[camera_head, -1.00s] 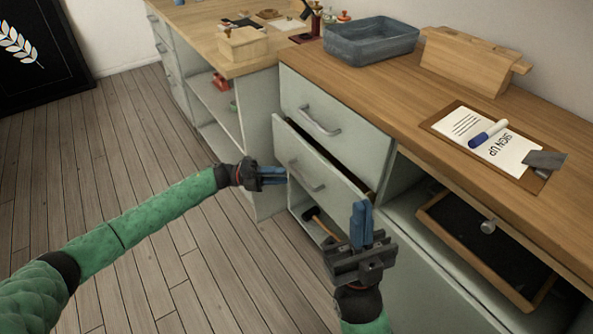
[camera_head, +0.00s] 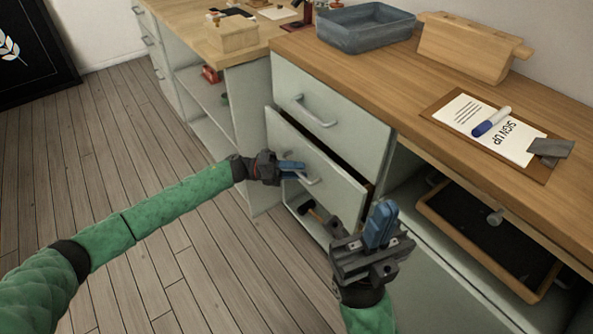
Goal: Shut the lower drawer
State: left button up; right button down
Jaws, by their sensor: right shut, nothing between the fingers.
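The lower drawer (camera_head: 333,182) stands partly out of the grey-green cabinet, with a dark gap along its top edge. Its bar handle (camera_head: 310,181) is on the front. The upper drawer (camera_head: 345,112) above it looks flush. My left gripper (camera_head: 297,168) is at the lower drawer's front, its blue fingers overlapping the handle; I cannot tell whether they touch it or how far they are apart. My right gripper (camera_head: 381,222) is shut and empty, fingers pointing up, in front of the cabinet to the right of the drawer.
A hammer (camera_head: 317,212) lies in the open space below the drawer. A blue-grey bin (camera_head: 366,30), a wooden box (camera_head: 465,48) and a clipboard (camera_head: 440,116) are on the counter. The floor at left is clear.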

pick_arm(q)
jog(key=shift+d, duration=0.1)
grip_shut()
jog(key=w+d, duration=0.1)
jog(key=w+d+b, duration=0.1)
jog(key=d, duration=0.1)
jog(key=shift+w, duration=0.1)
grip_release()
jog(key=shift+d, duration=0.1)
dwell(0.6)
send_near(307, 165)
jog(key=shift+w+d+p, duration=0.25)
jog(key=shift+d+p, duration=0.05)
jog(key=shift+d, duration=0.8)
